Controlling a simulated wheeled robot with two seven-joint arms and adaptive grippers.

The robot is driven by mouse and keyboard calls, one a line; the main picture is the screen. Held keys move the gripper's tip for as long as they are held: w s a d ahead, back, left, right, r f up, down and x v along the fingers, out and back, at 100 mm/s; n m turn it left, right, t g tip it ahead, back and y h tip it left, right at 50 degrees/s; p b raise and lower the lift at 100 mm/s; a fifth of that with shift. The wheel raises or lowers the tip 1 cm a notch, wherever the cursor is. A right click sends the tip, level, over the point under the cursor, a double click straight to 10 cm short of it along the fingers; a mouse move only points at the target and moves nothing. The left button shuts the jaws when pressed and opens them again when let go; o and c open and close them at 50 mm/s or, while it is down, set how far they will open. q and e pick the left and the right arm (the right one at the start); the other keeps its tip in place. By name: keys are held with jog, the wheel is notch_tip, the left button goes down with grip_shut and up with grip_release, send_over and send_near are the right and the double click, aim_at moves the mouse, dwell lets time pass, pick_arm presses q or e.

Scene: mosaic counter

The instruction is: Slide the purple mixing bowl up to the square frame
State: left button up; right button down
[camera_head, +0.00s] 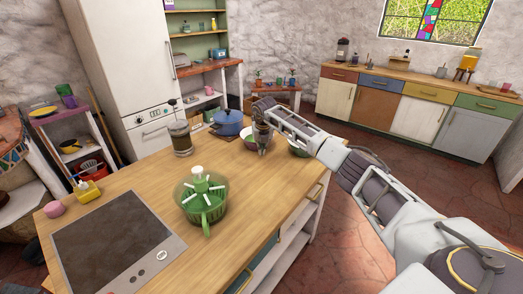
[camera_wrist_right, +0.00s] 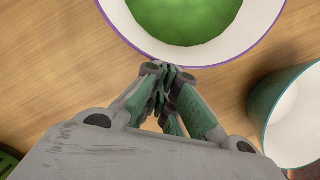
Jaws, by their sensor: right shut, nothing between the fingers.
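The purple-rimmed mixing bowl (camera_wrist_right: 130,35) has white walls and a green inside. In the right wrist view it fills the top, partly cut off. In the head view the bowl (camera_head: 247,134) stands on the wooden counter, partly hidden behind my right gripper (camera_head: 263,151). In the wrist view my right gripper (camera_wrist_right: 166,70) is shut and empty, its tips right at the bowl's near rim; whether they touch it I cannot tell. I cannot make out a square frame in either view. My left gripper is not in view.
A dark hob (camera_head: 112,250) lies at the near left.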

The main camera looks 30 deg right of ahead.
jog(key=shift+w+d, duration=0.15)
jog(key=shift+w, duration=0.25)
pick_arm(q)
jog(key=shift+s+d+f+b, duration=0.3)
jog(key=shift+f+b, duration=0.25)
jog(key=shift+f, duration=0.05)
pick_arm(e)
jog(key=shift+w+d, duration=0.2)
jog(key=shift+w, duration=0.3)
jog(key=shift+w+d, duration=0.15)
jog(key=shift+w, duration=0.3)
jog(key=shift+a+r, duration=0.1)
jog(key=shift+r, duration=0.4)
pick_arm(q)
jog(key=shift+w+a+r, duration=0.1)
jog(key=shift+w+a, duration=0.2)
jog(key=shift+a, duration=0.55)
pick_arm(e)
jog(key=v, duration=0.7)
jog(key=shift+s, duration=0.1)
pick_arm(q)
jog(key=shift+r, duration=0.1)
pick_arm(e)
jog(key=shift+r, duration=0.1)
